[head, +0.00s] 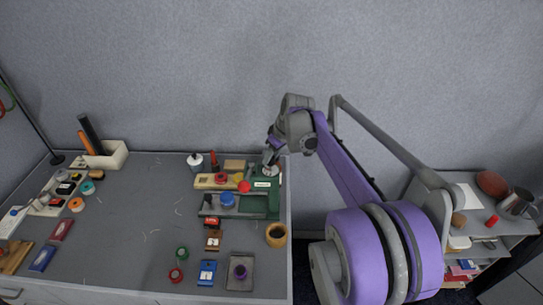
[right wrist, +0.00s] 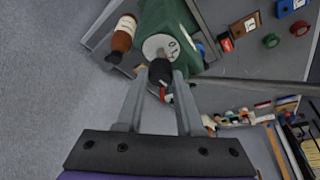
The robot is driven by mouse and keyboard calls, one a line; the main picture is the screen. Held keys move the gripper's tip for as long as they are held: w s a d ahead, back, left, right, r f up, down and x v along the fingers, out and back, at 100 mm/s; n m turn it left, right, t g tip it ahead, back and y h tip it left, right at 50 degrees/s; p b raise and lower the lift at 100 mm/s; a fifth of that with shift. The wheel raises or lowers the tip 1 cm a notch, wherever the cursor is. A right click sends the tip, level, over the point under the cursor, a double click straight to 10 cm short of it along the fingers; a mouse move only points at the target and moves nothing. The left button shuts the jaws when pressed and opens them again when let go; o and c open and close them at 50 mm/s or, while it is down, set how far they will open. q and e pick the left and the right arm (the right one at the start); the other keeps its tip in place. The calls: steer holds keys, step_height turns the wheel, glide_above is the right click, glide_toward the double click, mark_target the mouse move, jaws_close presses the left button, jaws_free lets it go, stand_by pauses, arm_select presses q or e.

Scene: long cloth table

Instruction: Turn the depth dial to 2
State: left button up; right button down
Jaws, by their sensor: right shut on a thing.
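The green machine (head: 274,202) stands at the right edge of the table; its green body (right wrist: 168,20) also shows in the right wrist view. The depth dial is a pale grey disc (right wrist: 153,45) on the end of that body, with a black knob (right wrist: 160,70) at its middle. Dark marks show on the disc, too small to read surely. My right gripper (head: 270,160) is at the top of the machine. In the right wrist view, its fingers (right wrist: 160,80) are shut on the black knob from both sides. My left gripper is not in view.
A brown bottle (right wrist: 123,34) lies close to the machine in the right wrist view. A blue round part (head: 228,199) and red knob (head: 244,186) are left of the machine. A tape roll (head: 276,235) is in front. The table's middle (head: 135,225) is mostly clear.

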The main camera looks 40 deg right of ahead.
steer(key=shift+n, duration=0.6)
steer(key=shift+y, duration=0.3)
steer(key=c, duration=0.5)
jaws_free()
steer(key=shift+c, duration=0.2)
steer(key=v, duration=1.1)
steer(key=shift+f, duration=0.15)
